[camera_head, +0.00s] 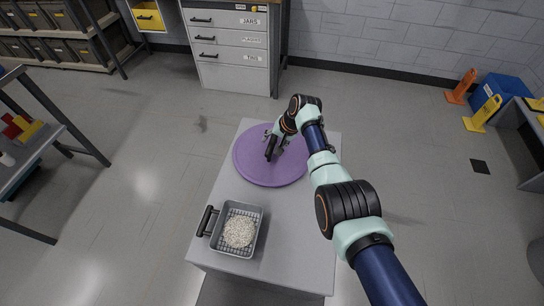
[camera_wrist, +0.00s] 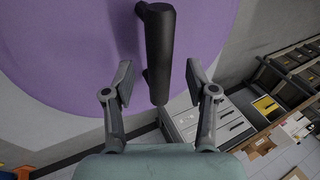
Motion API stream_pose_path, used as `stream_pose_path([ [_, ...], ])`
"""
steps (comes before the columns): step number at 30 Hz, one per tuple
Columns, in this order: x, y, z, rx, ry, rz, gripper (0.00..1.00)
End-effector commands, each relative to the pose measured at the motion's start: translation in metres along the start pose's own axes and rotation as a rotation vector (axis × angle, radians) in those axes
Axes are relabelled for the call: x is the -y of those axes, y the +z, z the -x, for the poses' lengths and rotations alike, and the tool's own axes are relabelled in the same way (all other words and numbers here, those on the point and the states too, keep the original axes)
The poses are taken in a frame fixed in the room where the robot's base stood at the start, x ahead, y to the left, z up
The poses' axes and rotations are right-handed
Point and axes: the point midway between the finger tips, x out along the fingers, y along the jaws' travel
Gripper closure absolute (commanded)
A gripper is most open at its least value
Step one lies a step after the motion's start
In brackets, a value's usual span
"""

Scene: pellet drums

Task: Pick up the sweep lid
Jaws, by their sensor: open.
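The sweep lid (camera_head: 256,170) is a large purple disc lying on the grey pedestal top in the head view. It fills much of the wrist view (camera_wrist: 60,60) as a purple surface. A black bar handle (camera_wrist: 160,55) stands on the lid in the wrist view. My gripper (camera_head: 272,150) is over the lid in the head view and partly hides the handle. In the wrist view my gripper's two fingers (camera_wrist: 158,84) are apart, one on each side of the handle's lower end, with a gap on both sides.
A grey tray (camera_head: 213,246) with a black handle holds pale pellets on the front of the pedestal (camera_head: 295,262). A drawer cabinet (camera_head: 233,75) stands behind. Shelves (camera_head: 75,65) with bins are at back left.

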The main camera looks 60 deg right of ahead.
Motion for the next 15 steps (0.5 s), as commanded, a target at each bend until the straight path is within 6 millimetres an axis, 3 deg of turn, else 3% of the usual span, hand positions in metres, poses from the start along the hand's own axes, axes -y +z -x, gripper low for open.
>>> stream_pose_path([
  [1,-0.0033,0.0017,-0.0157,0.002,0.000,0.001,0.43],
  [3,-0.0023,0.0010,-0.0207,0.000,0.000,0.001,0.43],
  [12,-0.0001,0.0004,-0.0203,0.000,0.000,0.001,0.43],
  [15,-0.0001,0.0005,-0.0203,0.000,0.000,0.001,0.60],
])
